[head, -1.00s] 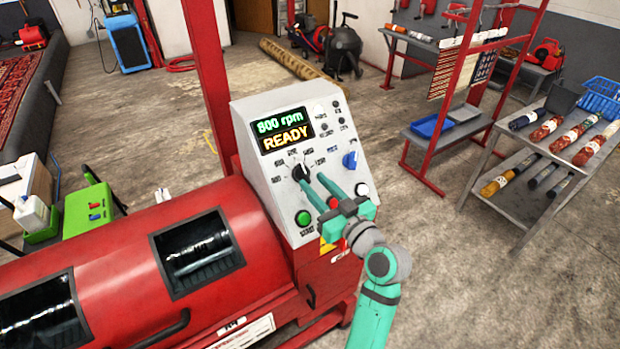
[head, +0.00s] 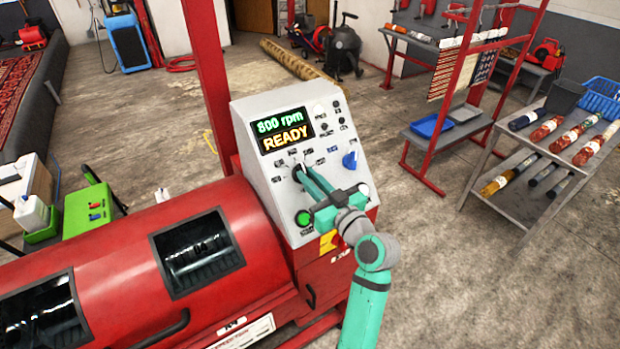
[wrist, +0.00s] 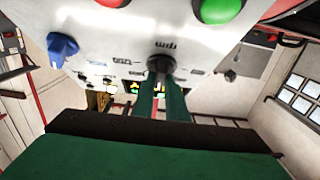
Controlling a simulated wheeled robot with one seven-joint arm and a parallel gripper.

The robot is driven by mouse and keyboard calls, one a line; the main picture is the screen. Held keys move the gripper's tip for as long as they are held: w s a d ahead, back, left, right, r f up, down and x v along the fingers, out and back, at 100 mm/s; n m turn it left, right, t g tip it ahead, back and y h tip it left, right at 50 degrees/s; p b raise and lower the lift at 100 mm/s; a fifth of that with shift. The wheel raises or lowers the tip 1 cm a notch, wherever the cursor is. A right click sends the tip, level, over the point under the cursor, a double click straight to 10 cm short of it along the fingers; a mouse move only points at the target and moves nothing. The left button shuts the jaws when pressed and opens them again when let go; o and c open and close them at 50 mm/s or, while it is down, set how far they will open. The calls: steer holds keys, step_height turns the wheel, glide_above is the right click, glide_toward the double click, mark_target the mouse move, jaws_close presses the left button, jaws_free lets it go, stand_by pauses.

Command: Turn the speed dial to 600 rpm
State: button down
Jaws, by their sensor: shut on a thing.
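The speed dial (wrist: 161,64) is a dark knob on the sloped grey control panel (head: 280,192) of the red machine. In the head view my gripper (head: 304,172) reaches it from the lower right and mostly hides it. In the wrist view its two green fingers are shut on the dial. The display (head: 284,130) reads 800 rpm in green with READY in orange below. Small labels ring the dial, too small to read.
A blue knob (head: 350,160) sits right of the dial, and a green button (head: 303,217) sits below it. The red drum (head: 120,245) with dark windows extends left. A shelf of rolled rugs (head: 545,160) stands at the right, with open floor between.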

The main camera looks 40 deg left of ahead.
steer(key=shift+w+d+n, duration=0.1)
steer(key=shift+n, duration=0.3)
steer(key=n+g, duration=0.2)
steer(key=n, duration=0.1)
steer(key=n+g, duration=0.1)
steer(key=shift+w+n+g+y, duration=0.25)
steer(key=shift+n+g+y, duration=0.05)
steer(key=shift+g+y, duration=0.1)
steer(key=shift+w+r+n+g+h, duration=0.15)
steer(key=shift+n+g, duration=0.65)
steer(key=shift+n, duration=0.45)
steer(key=shift+f+n+g+h, duration=0.15)
steer(key=shift+n+g, duration=0.65)
steer(key=shift+n, duration=0.45)
steer(key=shift+r, duration=0.1)
steer(key=c, duration=1.8)
jaws_free()
steer(key=shift+o, duration=0.2)
steer(key=d+r, duration=0.1)
steer(key=d, duration=0.9)
steer(key=shift+w+d+r, duration=0.15)
steer(key=shift+d, duration=0.25)
